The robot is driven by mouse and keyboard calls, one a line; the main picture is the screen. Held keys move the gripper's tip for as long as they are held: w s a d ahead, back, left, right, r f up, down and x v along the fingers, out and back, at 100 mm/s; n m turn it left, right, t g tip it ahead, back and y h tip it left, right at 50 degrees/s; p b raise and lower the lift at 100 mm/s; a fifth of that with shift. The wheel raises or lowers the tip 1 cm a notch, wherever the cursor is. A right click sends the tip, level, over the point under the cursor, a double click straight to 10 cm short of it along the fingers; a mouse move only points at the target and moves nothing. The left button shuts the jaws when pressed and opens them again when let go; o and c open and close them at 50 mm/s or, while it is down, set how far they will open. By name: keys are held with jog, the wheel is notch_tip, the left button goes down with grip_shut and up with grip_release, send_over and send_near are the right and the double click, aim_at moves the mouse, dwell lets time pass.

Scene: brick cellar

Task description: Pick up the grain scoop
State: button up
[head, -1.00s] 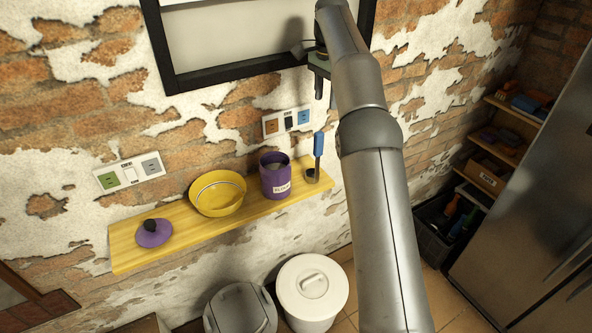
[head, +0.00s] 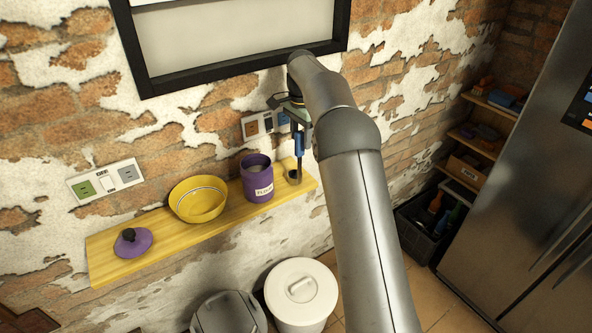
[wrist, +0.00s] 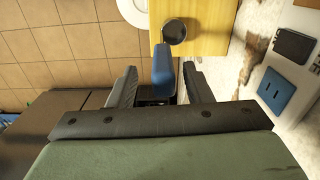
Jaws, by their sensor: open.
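The grain scoop has a blue handle (head: 299,144) and a small dark cup (head: 294,177). It stands at the right end of the yellow shelf, handle up. In the wrist view its blue handle (wrist: 163,66) lies between my two fingers, with the round cup (wrist: 174,31) beyond over the shelf. My gripper (head: 293,112) is at the top of the handle, pointing down. In the wrist view my gripper (wrist: 161,74) is open, with a gap on each side of the handle. My arm partly hides the gripper in the head view.
On the yellow shelf (head: 221,221), a purple canister (head: 257,184) stands close left of the scoop. A yellow bowl (head: 198,199) and a purple lid (head: 132,242) are further left. A wall socket panel (head: 254,127) is just behind my gripper. A white bin (head: 301,295) stands below.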

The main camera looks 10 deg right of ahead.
aim_at(300, 146)
jog(key=f, duration=0.2)
jog(key=f+p, duration=0.1)
jog(key=f, duration=0.1)
jog(key=shift+w+a+f, duration=0.1)
jog(key=shift+a, duration=0.1)
grip_shut()
